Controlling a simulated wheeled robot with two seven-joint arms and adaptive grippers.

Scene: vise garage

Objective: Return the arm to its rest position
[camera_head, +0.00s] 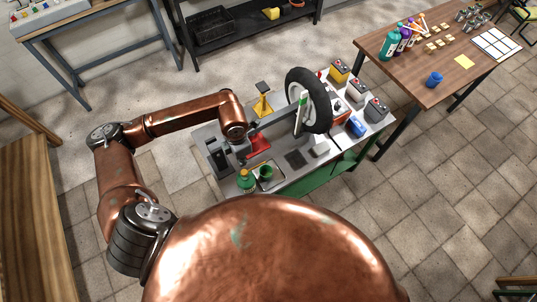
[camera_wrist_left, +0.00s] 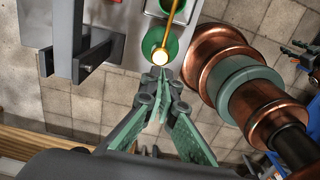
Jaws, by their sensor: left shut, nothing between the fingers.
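My left arm is copper-coloured and bent at the elbow, reaching over the near left part of the workbench (camera_head: 295,178) in the head view. My left gripper (camera_head: 243,157) points down there, small and partly hidden by its wrist. In the left wrist view the left gripper (camera_wrist_left: 162,76) has its green-padded fingers together with nothing between them. My right gripper is not in view.
A wheel (camera_head: 308,100) stands upright farther right, near batteries (camera_head: 376,109). A wooden table (camera_head: 410,90) is at the right. Open tiled floor lies left of the workbench.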

